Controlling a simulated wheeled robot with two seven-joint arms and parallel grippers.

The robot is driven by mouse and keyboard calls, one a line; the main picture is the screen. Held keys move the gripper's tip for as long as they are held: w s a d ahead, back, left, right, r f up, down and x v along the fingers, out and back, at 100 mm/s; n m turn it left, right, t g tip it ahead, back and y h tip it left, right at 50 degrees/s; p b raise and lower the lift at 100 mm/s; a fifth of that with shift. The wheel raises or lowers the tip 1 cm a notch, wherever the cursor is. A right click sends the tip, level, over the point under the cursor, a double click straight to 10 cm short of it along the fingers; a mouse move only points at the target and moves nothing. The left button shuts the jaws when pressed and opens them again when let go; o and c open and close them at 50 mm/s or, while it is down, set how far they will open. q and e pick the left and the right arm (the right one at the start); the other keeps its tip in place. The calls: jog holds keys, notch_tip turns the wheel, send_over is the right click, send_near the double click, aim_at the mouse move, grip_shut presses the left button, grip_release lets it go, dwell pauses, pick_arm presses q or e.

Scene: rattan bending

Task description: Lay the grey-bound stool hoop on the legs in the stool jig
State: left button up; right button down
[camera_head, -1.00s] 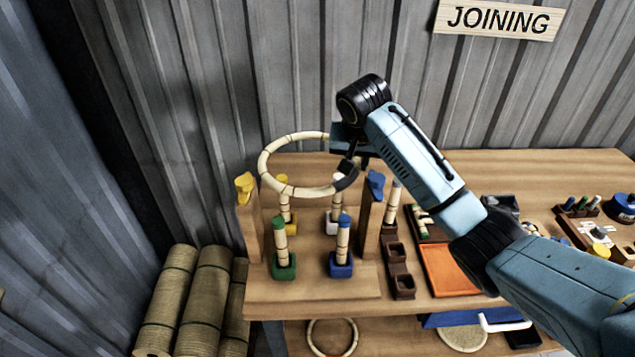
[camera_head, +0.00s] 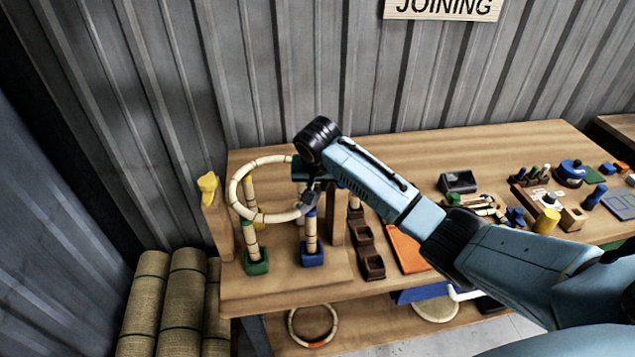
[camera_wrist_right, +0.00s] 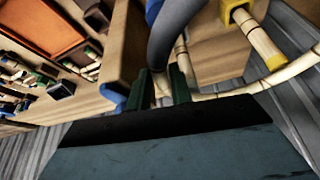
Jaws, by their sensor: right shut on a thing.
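The pale, segmented hoop (camera_head: 235,194) is held roughly level over the stool jig at the left end of the bench. Its dark grey binding is by my right gripper (camera_head: 308,193), which is shut on the hoop's right side. In the jig, legs stand upright in a green socket (camera_head: 256,263) and a blue socket (camera_head: 312,255). A rear leg (camera_head: 249,189) shows through the ring. The hoop's near edge overlaps the green-socket leg's top; I cannot tell if they touch. In the right wrist view the hoop (camera_wrist_right: 275,78) passes beside a leg in a yellow socket (camera_wrist_right: 236,12).
Dark brown blocks (camera_head: 371,265) and an orange tray (camera_head: 407,250) lie to the right. Another hoop (camera_head: 313,325) is on the lower shelf. Rattan rolls (camera_head: 187,300) stand at left.

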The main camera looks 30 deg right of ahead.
jog(key=c, duration=1.3)
grip_release()
jog(key=shift+o, duration=0.2)
jog(key=b+v, duration=0.1)
jog(key=v, duration=1.1)
jog(key=shift+r, duration=0.1)
